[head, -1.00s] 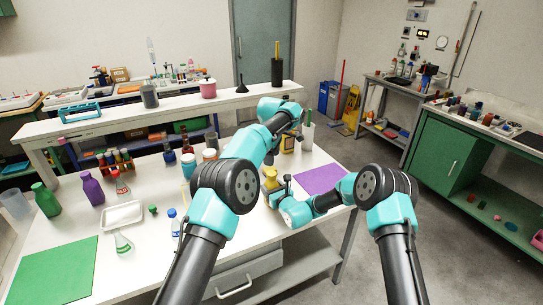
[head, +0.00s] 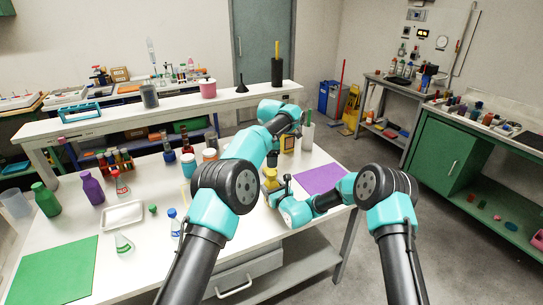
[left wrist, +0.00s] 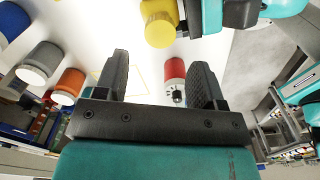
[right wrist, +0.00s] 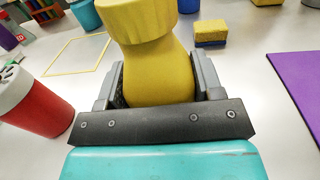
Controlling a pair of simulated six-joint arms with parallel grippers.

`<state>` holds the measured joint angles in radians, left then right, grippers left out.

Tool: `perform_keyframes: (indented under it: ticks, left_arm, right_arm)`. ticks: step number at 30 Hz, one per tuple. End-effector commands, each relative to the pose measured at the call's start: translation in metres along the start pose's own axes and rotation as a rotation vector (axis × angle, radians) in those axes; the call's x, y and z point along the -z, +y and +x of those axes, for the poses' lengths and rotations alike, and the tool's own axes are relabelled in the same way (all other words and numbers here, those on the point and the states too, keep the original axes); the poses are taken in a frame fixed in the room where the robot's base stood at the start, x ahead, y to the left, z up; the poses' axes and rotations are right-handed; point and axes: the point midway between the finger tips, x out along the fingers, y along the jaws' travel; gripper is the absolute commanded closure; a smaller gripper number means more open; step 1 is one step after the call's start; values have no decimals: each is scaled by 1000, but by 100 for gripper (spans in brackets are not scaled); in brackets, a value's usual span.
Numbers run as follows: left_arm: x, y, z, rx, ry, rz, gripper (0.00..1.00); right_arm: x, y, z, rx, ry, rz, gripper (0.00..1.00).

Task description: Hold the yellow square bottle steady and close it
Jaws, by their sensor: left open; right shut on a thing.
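The yellow bottle (head: 270,183) stands near the right part of the white table, with a wide yellow cap (right wrist: 140,22) at its top in the right wrist view. My right gripper (right wrist: 160,82) is shut around its body, below the cap. I cannot tell whether the cap is tight. My left gripper (left wrist: 160,64) is open and empty. In the head view it hangs close above the bottle, its fingers partly hidden by my arm. In the left wrist view the cap (left wrist: 160,32) lies beyond the fingertips, toward the top edge, not between the fingers.
A red container with a white top (right wrist: 35,105) stands close to my right gripper. A yellow-and-blue block (right wrist: 210,33) lies behind the bottle. A purple mat (head: 320,179) lies to the right. Several lidded jars (left wrist: 70,82) stand to the left in the left wrist view.

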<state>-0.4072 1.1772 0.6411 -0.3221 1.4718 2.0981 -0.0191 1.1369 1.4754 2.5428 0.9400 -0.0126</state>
Motion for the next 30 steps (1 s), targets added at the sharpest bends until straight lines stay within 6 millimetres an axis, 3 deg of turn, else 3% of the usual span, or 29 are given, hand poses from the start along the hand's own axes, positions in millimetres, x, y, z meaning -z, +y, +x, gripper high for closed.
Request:
perform_keyframes:
  ticks: [15, 26, 30]
  left_arm:
    - [0, 0, 64, 2, 1, 1, 37]
    - [0, 0, 69, 0, 0, 1, 37]
    - [0, 0, 69, 0, 0, 1, 48]
  right_arm:
    - [0, 0, 0, 0, 0, 0, 100]
    - [0, 0, 0, 0, 0, 0, 100]
    - [0, 0, 0, 0, 0, 0, 100]
